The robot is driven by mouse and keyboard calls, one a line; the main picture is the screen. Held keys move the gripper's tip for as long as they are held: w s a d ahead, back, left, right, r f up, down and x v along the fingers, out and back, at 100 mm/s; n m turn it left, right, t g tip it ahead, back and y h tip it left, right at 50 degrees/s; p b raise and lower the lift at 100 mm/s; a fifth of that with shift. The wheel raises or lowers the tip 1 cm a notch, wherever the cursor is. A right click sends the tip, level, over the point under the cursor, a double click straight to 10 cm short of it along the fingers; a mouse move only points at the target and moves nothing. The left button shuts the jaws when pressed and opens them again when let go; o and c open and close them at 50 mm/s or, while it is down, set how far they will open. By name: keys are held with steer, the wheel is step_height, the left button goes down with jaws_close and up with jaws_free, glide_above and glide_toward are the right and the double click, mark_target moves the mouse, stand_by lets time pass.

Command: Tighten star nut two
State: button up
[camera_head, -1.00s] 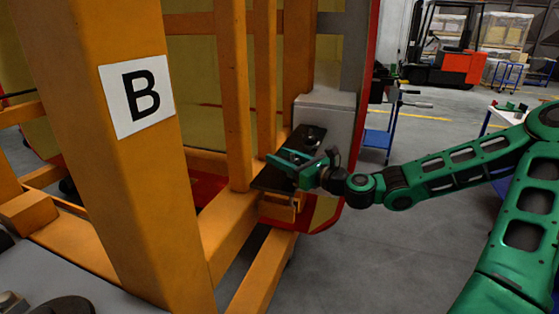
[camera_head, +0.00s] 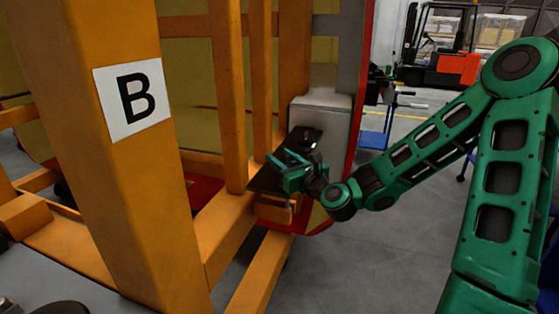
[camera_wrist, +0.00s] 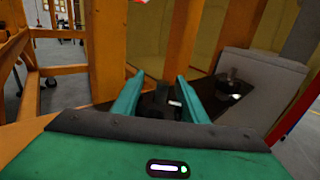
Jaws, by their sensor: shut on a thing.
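My gripper (camera_head: 281,163) is over the dark plate at the foot of the orange frame. In the wrist view its two green fingers (camera_wrist: 160,96) point forward and are shut on a dark star nut (camera_wrist: 160,103). The fingers and the dim light hide most of this nut's shape. Another dark star nut (camera_wrist: 231,84) stands on the black plate (camera_wrist: 205,92) to the right of the fingers, clear of them. In the head view the black plate (camera_head: 265,181) runs under my gripper. I cannot read any number on the nuts.
Orange posts (camera_head: 229,95) rise close beside my gripper on the left. A grey block (camera_head: 322,117) and a red-edged panel stand just behind the plate. A thick post with a "B" sign (camera_head: 132,97) is in front. Floor at right is open, with a forklift (camera_head: 440,55) far back.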

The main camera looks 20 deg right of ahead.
stand_by(0.5)
steer(key=o, duration=1)
steer(key=shift+w, duration=0.1)
steer(key=shift+o, duration=0.2)
